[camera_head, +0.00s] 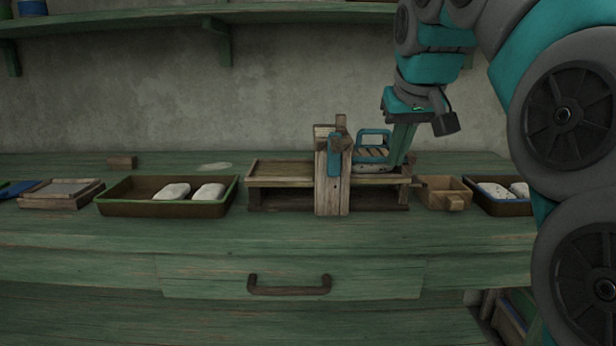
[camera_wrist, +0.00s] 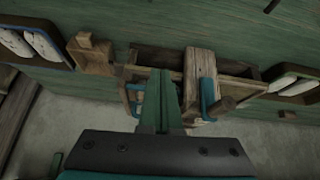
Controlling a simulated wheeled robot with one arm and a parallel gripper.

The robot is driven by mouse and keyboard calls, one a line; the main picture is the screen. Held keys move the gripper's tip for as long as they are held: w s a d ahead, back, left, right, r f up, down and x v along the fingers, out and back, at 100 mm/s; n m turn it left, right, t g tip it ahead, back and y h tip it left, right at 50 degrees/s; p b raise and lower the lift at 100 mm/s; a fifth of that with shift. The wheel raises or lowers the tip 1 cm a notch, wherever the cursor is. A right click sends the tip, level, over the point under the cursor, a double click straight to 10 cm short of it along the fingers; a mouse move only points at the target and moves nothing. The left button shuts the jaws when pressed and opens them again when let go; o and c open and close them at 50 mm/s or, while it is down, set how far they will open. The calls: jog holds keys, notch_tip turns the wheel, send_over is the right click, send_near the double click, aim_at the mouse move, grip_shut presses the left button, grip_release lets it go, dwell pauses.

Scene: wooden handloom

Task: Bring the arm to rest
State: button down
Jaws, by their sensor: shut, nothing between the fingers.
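My gripper (camera_head: 402,150) is at the right part of the wooden handloom (camera_head: 332,190), close to its right end, pointing down. In the wrist view my gripper (camera_wrist: 159,82) shows its two green fingers together with nothing between them. The loom has a tall wooden upright with a teal handle (camera_head: 334,155) on its front. A teal-framed rack (camera_head: 372,146) sits just left of my fingers. Whether the fingers touch the loom or the rack I cannot tell. My arm comes in from the upper right.
A tray with two white pieces (camera_head: 118,208) stands left of the loom, with a flat wooden box (camera_head: 60,193) beyond it. A small wooden box (camera_head: 442,191) and another tray (camera_head: 504,208) stand to the right. A shelf (camera_head: 120,22) runs above. The bench front is clear.

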jog(key=s+f+g, duration=0.8)
jog(key=s+f, duration=2.5)
jog(key=f, duration=0.3)
jog(key=shift+m, duration=0.4)
